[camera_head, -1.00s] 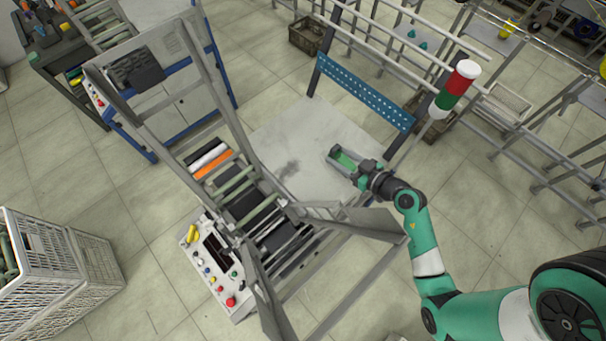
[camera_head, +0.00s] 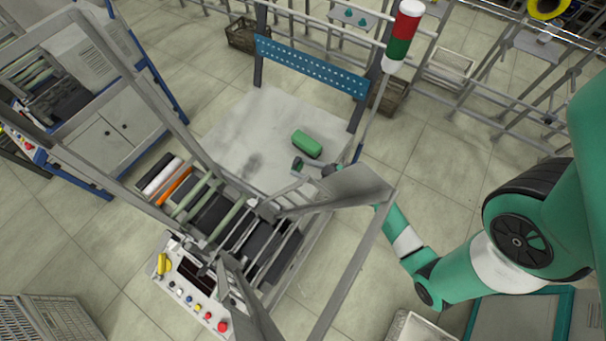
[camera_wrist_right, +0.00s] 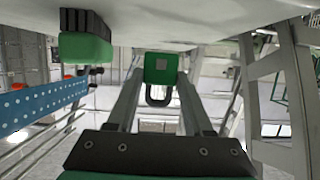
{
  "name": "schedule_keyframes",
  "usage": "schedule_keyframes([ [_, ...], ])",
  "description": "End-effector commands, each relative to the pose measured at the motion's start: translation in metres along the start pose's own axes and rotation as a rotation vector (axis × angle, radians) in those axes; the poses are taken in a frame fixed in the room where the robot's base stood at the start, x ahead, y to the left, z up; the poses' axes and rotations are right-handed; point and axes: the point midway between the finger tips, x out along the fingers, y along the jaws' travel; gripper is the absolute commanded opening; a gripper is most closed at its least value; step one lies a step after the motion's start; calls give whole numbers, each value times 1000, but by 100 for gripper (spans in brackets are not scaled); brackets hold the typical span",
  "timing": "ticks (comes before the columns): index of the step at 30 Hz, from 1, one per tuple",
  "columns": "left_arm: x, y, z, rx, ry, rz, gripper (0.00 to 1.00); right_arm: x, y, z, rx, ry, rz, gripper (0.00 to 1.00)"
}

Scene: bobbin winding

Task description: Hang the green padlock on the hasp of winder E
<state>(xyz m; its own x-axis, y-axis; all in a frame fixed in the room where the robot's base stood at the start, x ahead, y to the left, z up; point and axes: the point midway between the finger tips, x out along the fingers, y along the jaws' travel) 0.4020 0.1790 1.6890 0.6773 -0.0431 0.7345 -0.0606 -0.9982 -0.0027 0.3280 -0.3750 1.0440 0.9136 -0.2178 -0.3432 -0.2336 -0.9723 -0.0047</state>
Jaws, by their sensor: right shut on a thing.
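The green padlock (camera_wrist_right: 161,66) is held between the two fingers of my right gripper (camera_wrist_right: 160,79) in the right wrist view, its dark shackle towards the camera. In the head view the right gripper (camera_head: 299,165) is mostly hidden behind a grey frame panel, low beside the white table; the padlock cannot be made out clearly there. A winder (camera_head: 225,215) with rollers and a button panel (camera_head: 192,287) stands left of the gripper. I cannot read its letter or pick out a hasp. My left gripper is not in view.
A green block-shaped brush (camera_head: 307,143) lies on the white table (camera_head: 262,120), close to the gripper; it also shows in the wrist view (camera_wrist_right: 84,47). A blue perforated rail (camera_head: 312,67) and red-white-green signal light (camera_head: 402,35) stand behind. Grey frame bars surround the winder.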

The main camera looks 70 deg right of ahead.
Motion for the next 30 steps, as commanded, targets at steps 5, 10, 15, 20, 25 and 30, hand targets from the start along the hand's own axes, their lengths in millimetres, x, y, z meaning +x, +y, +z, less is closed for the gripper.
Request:
schedule_keyframes([
  [5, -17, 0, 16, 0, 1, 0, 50, 10, 0, 27, 0, 0, 1, 0],
  [10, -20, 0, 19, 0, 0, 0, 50, 13, 0, 34, -1, 1, 0, 0],
  [15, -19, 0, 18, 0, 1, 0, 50, 12, 0, 33, -1, 1, 0, 0],
  [20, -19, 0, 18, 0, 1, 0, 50, 13, 0, 35, -1, 0, 0, 64],
  [25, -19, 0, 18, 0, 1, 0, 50, 13, 0, 35, -1, 0, 0, 81],
  [30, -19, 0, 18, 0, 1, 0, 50, 13, 0, 35, -1, 0, 0, 81],
])
